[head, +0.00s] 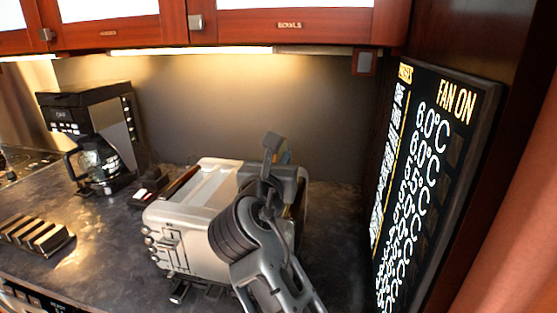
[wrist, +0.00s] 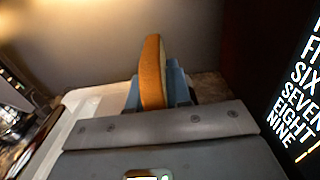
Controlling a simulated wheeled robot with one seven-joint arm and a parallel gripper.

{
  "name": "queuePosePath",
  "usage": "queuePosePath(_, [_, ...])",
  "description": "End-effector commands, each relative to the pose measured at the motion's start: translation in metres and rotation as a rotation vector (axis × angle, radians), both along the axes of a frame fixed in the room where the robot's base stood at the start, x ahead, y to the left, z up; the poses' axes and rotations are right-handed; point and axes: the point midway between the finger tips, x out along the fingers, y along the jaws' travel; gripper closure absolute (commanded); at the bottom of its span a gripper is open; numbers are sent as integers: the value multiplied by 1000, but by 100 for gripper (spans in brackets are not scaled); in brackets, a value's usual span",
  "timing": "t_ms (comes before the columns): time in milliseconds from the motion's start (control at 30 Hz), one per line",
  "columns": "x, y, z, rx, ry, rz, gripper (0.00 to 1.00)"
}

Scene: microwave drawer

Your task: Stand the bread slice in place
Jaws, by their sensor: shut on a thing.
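My gripper (wrist: 154,92) is shut on the bread slice (wrist: 152,68), with a blue fingertip on each side of it. The slice stands on edge between the fingers, with a brown crust side facing the wrist camera. Its lower part is hidden behind my gripper's body. In the head view my gripper (head: 278,153) is above the right part of the silver toaster (head: 180,225), and my arm covers part of the toaster. The bread is too small and covered there to make out clearly. I cannot tell whether the slice touches the toaster.
A coffee maker (head: 92,110) with a glass jug stands at the back left. A dark slotted rack (head: 35,233) lies on the counter (head: 105,250) at the left. A tall display panel (head: 430,160) stands close on the right. Red-brown cabinets (head: 130,33) hang above.

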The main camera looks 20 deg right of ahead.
Motion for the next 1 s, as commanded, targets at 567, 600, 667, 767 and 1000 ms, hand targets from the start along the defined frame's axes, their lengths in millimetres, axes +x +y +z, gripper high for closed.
queuePosePath(567, [0, 0, -1, 0, 0, 0, 100])
queuePosePath(600, [0, 0, -2, 0, 0, 0, 100])
queuePosePath(667, [0, 0, -3, 0, 0, 0, 100])
queuePosePath(767, [0, 0, -6, 0, 0, 0, 100])
queuePosePath(1000, [0, 0, -11, 0, 0, 0, 100])
